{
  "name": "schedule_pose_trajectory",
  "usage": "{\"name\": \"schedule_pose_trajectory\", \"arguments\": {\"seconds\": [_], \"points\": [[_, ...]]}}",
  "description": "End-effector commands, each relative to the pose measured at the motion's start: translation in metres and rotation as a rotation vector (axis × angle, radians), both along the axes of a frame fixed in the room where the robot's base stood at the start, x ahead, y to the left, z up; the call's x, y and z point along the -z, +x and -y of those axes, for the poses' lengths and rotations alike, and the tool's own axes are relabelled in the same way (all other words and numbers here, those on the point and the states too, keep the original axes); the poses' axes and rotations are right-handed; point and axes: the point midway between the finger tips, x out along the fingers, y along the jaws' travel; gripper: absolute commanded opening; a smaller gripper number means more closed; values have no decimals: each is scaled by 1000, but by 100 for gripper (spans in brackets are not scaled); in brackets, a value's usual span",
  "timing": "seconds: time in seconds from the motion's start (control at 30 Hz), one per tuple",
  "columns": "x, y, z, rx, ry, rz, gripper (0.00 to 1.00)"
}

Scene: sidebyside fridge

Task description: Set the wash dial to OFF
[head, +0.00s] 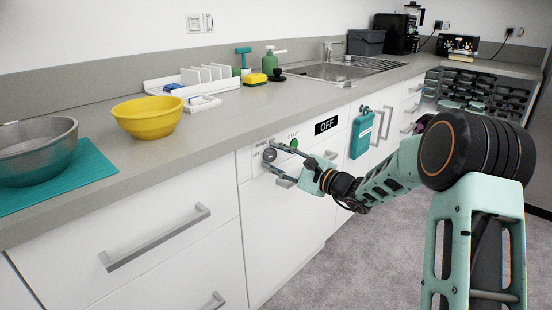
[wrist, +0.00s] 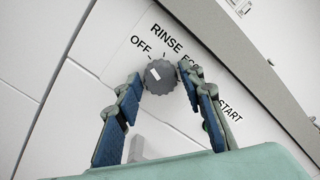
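The grey ribbed wash dial (wrist: 160,77) is on the white front panel in the wrist view. Its white mark is on the upper-left part of its face, towards the printed OFF label (wrist: 140,45). RINSE, a partly hidden ECO and START are printed further round. My gripper (wrist: 160,73) has one finger on each side of the dial, spread, with the tips close to its rim; contact is not clear. In the head view my gripper (head: 269,156) reaches the appliance panel, and the black display (head: 326,125) reads OFF.
A green button (head: 294,143) sits under START, close to my fingers. A drawer handle (head: 155,237) sticks out at left, and a teal hanging container (head: 362,134) is to the right. The yellow bowl (head: 148,122) stands on the counter above.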

Motion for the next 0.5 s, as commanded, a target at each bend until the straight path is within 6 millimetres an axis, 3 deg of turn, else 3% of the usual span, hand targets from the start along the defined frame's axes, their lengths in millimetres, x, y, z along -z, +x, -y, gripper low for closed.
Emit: {"name": "schedule_pose_trajectory", "arguments": {"seconds": [0.33,0.5], "points": [[0,0,1,1,2,-1,45],[0,-10,16,4,1,-2,45]]}}
